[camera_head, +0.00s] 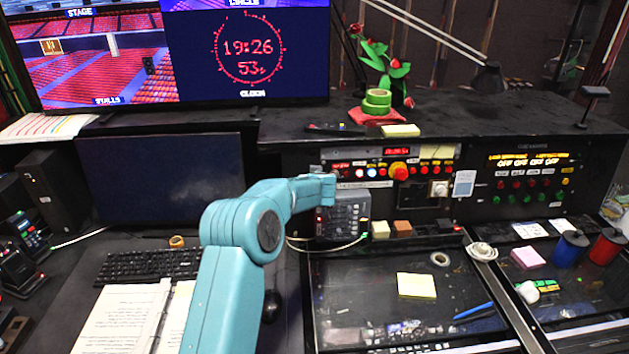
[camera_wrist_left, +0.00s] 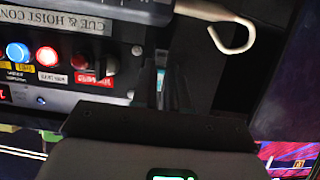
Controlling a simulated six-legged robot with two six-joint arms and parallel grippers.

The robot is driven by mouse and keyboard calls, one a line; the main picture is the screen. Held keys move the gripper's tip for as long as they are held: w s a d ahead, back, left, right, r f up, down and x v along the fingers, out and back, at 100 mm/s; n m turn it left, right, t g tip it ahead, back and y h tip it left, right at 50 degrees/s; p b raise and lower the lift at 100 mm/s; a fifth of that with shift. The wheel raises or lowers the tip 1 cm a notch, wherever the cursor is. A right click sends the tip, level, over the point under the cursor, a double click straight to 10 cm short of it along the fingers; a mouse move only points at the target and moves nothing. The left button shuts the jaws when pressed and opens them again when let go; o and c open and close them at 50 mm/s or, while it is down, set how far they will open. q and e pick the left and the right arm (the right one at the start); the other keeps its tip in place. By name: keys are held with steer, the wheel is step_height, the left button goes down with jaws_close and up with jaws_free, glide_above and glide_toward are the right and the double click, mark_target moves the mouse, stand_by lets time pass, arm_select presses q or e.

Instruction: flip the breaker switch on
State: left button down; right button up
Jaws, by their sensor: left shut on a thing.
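My left gripper (camera_head: 328,188) is at the left end of the cue and hoist control panel (camera_head: 384,158), close to its face. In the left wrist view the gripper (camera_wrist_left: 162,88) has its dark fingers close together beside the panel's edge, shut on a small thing. That thing is almost wholly hidden between the fingers; it appears to be the breaker switch, but its position, up or down, cannot be told. Beside the fingers are a dark knob (camera_wrist_left: 112,64), a lit red button (camera_wrist_left: 48,53) and a lit blue button (camera_wrist_left: 18,52). My right gripper is not in view.
A grey keypad box (camera_head: 345,215) stands right below my gripper, with a pale cable (camera_head: 325,247) looping under it. A pale hook-shaped piece (camera_wrist_left: 235,35) is near the fingers in the wrist view. A dark monitor (camera_head: 160,185) stands left, a keyboard (camera_head: 150,265) before it.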

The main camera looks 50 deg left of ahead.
arm_select(q)
steer(key=shift+w+r+h, duration=0.1)
steer(key=shift+r+h, duration=0.2)
steer(key=shift+r, duration=0.1)
steer(key=shift+a+r+g, duration=0.1)
steer(key=shift+r+g, duration=0.05)
steer(key=shift+g, duration=0.15)
steer(key=c, duration=1.1)
jaws_free()
steer(key=shift+c, duration=0.2)
steer(key=b+v, duration=0.2)
steer(key=v, duration=1.4)
steer(key=shift+r, duration=0.25)
